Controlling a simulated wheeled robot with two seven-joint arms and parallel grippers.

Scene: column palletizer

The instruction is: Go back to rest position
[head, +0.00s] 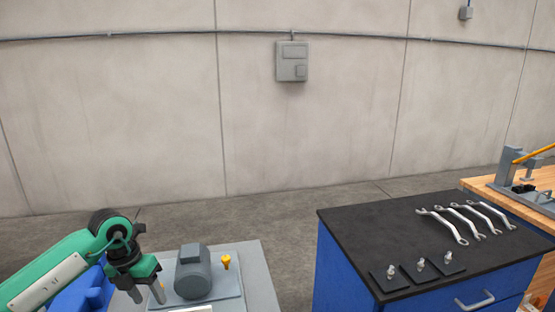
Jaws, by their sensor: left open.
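My left gripper (149,294) is at the lower left, at the end of my green arm. It points down, and its two fingers are apart with nothing seen between them. It is just left of a dark grey motor-like part (193,274) on a light grey plate. I cannot tell whether the fingers touch anything below. My right gripper is not in the head view.
A blue cabinet with a black top (360,225) holds several wrenches (470,220) and small black plates (420,271). A wooden bench (487,184) is at far right. Floor shows between tables.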

